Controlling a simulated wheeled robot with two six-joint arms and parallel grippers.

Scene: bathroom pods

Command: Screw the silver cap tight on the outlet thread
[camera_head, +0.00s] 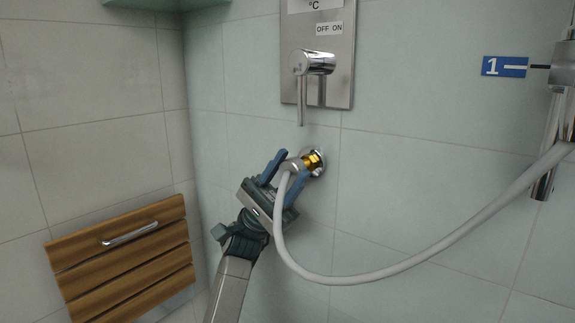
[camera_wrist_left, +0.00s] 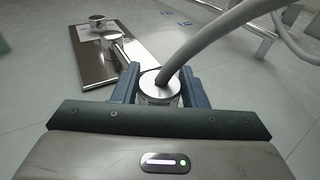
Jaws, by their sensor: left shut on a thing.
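The silver cap (camera_head: 290,165) sits on the end of the grey hose (camera_head: 283,235). My left gripper (camera_head: 294,164) is shut on the cap, with one blue finger on each side of it. In the left wrist view the round top of the cap (camera_wrist_left: 157,86) shows between the fingers (camera_wrist_left: 160,72), with the hose coming out of it. The brass outlet thread (camera_head: 312,160) sticks out of a round chrome flange (camera_head: 319,167) on the wall. The cap is at the thread's outer end, and some brass shows between cap and flange. How far the cap is on cannot be told.
A steel panel (camera_head: 343,85) with a lever handle (camera_head: 301,95) is on the wall above the outlet. A slatted wooden seat (camera_head: 125,262) is at lower left.

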